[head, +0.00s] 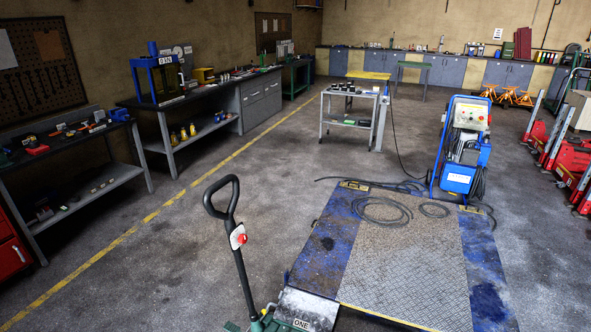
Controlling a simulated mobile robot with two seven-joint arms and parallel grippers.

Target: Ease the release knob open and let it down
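The jack's black handle (233,226) stands up at the bottom centre, tilted slightly left, with a loop grip at its top. A small red part (239,238), which looks like the release knob, sits on a white plate on the handle just below the loop. The jack's green body (262,323) shows only in part at the bottom edge, so how high its lifting end stands cannot be seen. Neither of my grippers is in view, and nothing touches the handle or the red part.
A low blue platform (338,244) with a tread-plate middle lies right of the handle, cables on its far end. A blue machine stand (460,150) stands behind it. Workbenches (195,95) line the left wall; red equipment (575,160) stands far right. Floor left of the handle is clear.

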